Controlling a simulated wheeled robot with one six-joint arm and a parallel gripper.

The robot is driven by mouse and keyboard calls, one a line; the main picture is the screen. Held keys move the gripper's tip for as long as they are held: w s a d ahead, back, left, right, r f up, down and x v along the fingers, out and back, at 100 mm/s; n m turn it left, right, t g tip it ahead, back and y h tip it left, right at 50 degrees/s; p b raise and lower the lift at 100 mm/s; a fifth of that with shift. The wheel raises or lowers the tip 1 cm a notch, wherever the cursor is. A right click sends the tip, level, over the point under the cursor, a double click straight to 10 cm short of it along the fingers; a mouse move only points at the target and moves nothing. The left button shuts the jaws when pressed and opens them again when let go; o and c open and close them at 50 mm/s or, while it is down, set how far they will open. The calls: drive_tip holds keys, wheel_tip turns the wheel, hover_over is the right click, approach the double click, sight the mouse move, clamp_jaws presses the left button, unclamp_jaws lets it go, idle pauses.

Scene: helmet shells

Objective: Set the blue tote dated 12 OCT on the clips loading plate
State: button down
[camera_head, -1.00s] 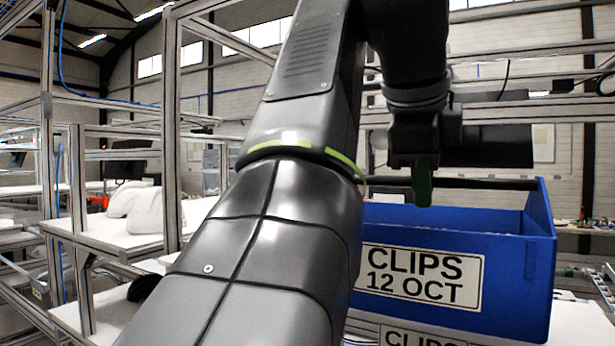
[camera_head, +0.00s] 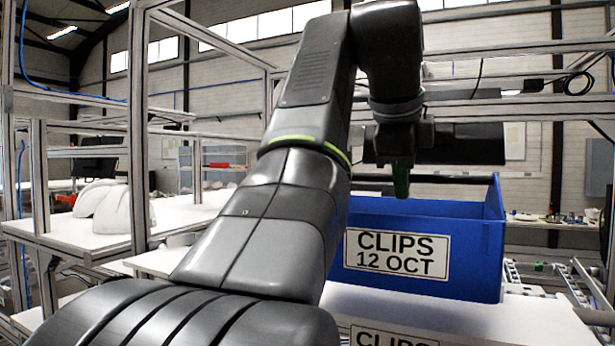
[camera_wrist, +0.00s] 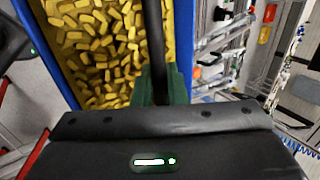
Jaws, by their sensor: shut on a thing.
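The blue tote (camera_head: 475,262) carries a white label reading CLIPS 12 OCT and looks level. My gripper (camera_head: 401,178) is shut on the tote's black handle bar (camera_head: 455,179). In the wrist view the bar (camera_wrist: 155,45) runs between the green fingers of my gripper (camera_wrist: 158,85), above many yellow pieces (camera_wrist: 105,55) inside the tote. A white plate (camera_head: 450,318) with a CLIPS label (camera_head: 395,338) at its front edge lies below and in front of the tote. I cannot tell whether the tote's bottom touches it.
White helmet shells (camera_head: 105,205) lie on a white table at the left. Aluminium frame posts (camera_head: 138,130) stand left of my arm, and rails (camera_head: 510,108) cross behind the tote. A roller track (camera_head: 555,280) lies right of the plate.

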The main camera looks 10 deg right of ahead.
sight(405, 213)
drive_tip(key=shift+w+d+r+b+x, duration=0.1)
drive_tip(key=shift+b+x, duration=0.45)
drive_tip(key=shift+x, duration=0.6)
drive_tip(key=shift+w+d+r+b+x, duration=0.1)
drive_tip(key=shift+b+x, duration=0.5)
drive_tip(key=shift+x, duration=0.6)
drive_tip(key=shift+w+r+b+x, duration=0.1)
drive_tip(key=shift+b+x, duration=0.45)
drive_tip(key=shift+x, duration=0.6)
drive_tip(key=shift+f+b, duration=0.3)
drive_tip(key=shift+f, duration=0.2)
drive_tip(key=c, duration=1.4)
unclamp_jaws()
drive_tip(key=shift+f, duration=0.1)
drive_tip(key=p+v, duration=0.3)
drive_tip(key=v, duration=0.9)
